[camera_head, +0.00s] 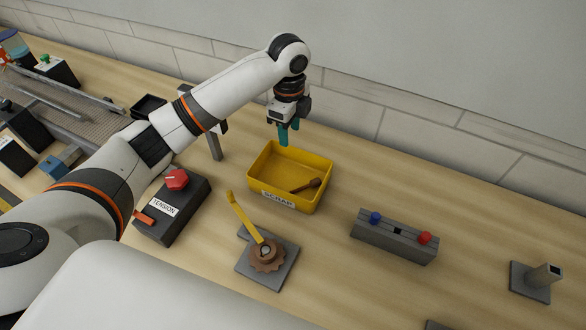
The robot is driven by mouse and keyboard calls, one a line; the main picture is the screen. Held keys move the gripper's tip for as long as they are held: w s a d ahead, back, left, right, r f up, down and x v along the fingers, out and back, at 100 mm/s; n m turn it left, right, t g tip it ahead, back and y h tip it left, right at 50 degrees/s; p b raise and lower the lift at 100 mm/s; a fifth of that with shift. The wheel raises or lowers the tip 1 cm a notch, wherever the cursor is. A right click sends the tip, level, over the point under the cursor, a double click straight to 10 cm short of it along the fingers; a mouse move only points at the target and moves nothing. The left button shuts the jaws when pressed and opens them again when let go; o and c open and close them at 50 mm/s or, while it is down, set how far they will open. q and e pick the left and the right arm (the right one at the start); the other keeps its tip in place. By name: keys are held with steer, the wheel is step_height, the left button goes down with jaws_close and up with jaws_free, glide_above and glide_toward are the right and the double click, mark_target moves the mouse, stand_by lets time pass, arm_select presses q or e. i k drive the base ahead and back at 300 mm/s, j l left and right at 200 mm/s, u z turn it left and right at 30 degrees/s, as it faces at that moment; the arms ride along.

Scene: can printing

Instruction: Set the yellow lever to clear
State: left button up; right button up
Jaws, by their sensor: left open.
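The yellow lever (242,216) rises from a brown toothed wheel (265,257) on a grey base plate (284,270) at the lower middle of the table. It leans up and to the left in the picture. No clear marking can be read beside it. My left gripper (289,132), with teal fingers, points down above the back edge of the yellow scrap bin. It is open, with nothing seen in it, and is well apart from the lever. My right gripper is out of view.
The yellow scrap bin (259,184) holds a brown tool-like piece. The black tension box (187,211) with a red knob stands left of the lever. A grey block (393,238) with blue and red knobs is to the right. A conveyor (75,99) runs at upper left.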

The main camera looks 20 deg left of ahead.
mark_target(255, 234)
steer(key=k, duration=2)
